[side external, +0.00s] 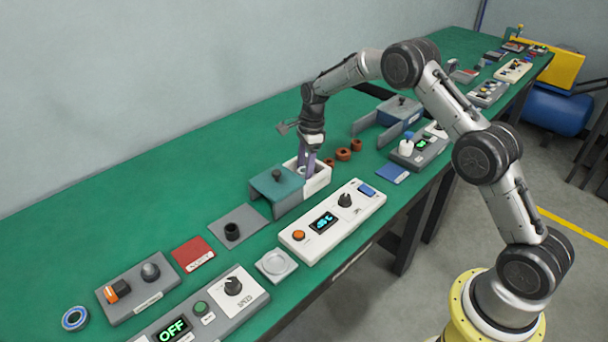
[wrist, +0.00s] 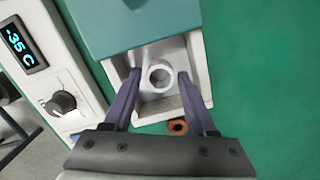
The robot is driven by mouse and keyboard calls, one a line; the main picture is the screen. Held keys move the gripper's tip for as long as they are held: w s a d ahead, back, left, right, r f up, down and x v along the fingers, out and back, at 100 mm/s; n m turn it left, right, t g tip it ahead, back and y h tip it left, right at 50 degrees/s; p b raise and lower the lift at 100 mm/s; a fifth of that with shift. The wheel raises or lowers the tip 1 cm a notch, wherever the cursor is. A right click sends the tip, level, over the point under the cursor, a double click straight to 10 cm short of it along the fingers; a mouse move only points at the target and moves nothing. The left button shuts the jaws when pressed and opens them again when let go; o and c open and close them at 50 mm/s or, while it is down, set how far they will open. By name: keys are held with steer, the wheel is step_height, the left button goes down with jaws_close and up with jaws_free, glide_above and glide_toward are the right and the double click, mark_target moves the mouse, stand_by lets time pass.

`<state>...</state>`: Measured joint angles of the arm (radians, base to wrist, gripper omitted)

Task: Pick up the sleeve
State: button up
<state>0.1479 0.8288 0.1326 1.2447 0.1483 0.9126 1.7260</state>
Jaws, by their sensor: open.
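A pale, short hollow cylinder, apparently the sleeve (wrist: 151,78), stands with its open end up inside a white open box (wrist: 206,78). My gripper (wrist: 160,77) is open over the box, with one finger on each side of the sleeve. In the wrist view gaps show between the fingers and the sleeve; I cannot tell how low the fingertips reach. In the side view my gripper (side external: 306,163) points down into the white box (side external: 318,183). The sleeve is hidden there by the box wall and fingers.
A teal cover (side external: 276,184) with a dark knob sits over the box's other end. A white control panel (side external: 331,222) reading about -35 C stands beside it. Orange-brown rings (side external: 343,154) lie close by. A black cylinder (side external: 232,232) stands on a grey plate. The green bench (side external: 130,220) is clear behind.

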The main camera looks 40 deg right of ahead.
steer(key=shift+f, duration=0.5)
jaws_close()
steer(key=shift+r, duration=0.1)
steer(key=shift+r, duration=0.1)
